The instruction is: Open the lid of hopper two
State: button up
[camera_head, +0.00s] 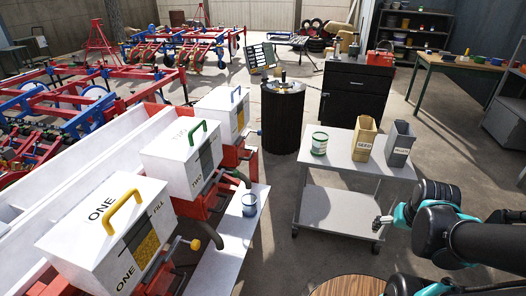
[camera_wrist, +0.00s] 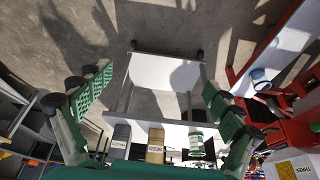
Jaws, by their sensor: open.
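Hopper two (camera_head: 180,165) is the middle white box in the head view, marked TWO, with a green handle (camera_head: 198,127) on its lid (camera_head: 178,137). The lid looks shut. My gripper (camera_head: 383,220) is at the right of the head view, well apart from hopper two, with the white cart between and behind them. In the wrist view my gripper (camera_wrist: 158,92) shows two green padded fingers spread wide with nothing between them. Hopper two is not clearly seen there.
Hopper one (camera_head: 105,235) has a yellow handle; hopper three (camera_head: 225,115) has a blue one. A white cart (camera_head: 340,205) holds a can (camera_head: 319,144), a seed box (camera_head: 364,139) and a grey box (camera_head: 399,144). A cup (camera_head: 249,204) stands on a white ledge (camera_head: 226,245). Open floor lies between ledge and cart.

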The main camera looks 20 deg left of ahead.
aim_at(179, 141)
jog(key=u, duration=1.7)
